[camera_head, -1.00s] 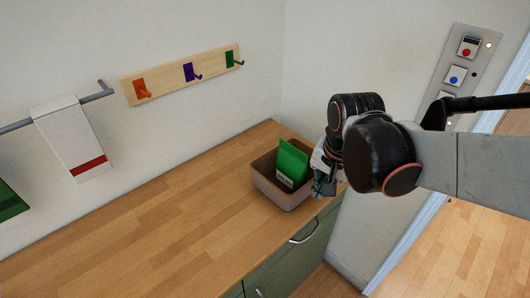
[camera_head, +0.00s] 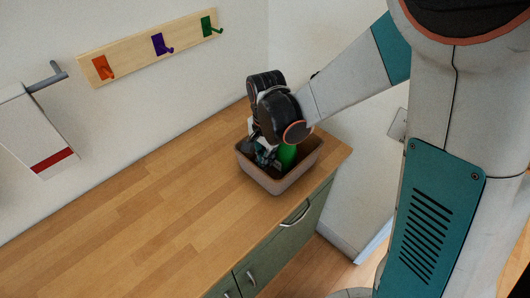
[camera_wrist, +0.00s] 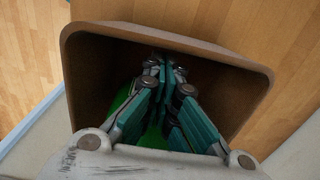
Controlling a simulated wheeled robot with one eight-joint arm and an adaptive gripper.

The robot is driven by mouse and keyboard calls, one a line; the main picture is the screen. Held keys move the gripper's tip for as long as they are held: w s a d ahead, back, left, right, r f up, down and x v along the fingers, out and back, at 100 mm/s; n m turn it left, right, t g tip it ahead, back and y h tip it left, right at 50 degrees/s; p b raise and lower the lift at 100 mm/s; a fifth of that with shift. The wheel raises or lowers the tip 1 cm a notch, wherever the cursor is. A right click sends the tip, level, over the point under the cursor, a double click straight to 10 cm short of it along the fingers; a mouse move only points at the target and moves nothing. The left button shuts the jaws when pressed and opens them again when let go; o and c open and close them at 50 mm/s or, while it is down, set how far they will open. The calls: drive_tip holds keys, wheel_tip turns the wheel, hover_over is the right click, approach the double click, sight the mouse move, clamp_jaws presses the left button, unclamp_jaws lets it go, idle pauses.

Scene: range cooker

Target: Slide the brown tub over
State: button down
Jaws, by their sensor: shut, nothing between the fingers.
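The brown tub (camera_head: 262,178) stands on the wooden counter near its right end, by the front edge. In the wrist view its rim (camera_wrist: 200,47) surrounds my fingers. My gripper (camera_head: 262,158) is shut and empty, with its fingers reaching down inside the tub. The fingertips also show in the wrist view (camera_wrist: 164,66), close to one inner wall; I cannot tell if they touch it. A green packet (camera_head: 287,155) is in the tub, mostly hidden behind my gripper and wrist.
The wooden counter (camera_head: 150,220) is clear to the left of the tub. A rack with orange, purple and green hooks (camera_head: 150,47) is on the wall behind. A white towel with a red stripe (camera_head: 30,130) hangs at the left. Green drawers (camera_head: 280,250) are below the counter.

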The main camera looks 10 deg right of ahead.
sight(225, 211)
wheel_tip(225, 211, down, 5)
drive_tip(key=shift+r+b, duration=0.1)
drive_tip(key=shift+b, duration=0.55)
drive_tip(key=s+a, duration=0.3)
drive_tip(key=a, duration=0.1)
drive_tip(key=s+a+b, duration=0.1)
drive_tip(key=s+a, duration=0.2)
drive_tip(key=a, duration=0.2)
drive_tip(key=s+a, duration=0.3)
drive_tip(key=a, duration=0.1)
drive_tip(key=shift+s+a, duration=0.15)
drive_tip(key=shift+s, duration=0.25)
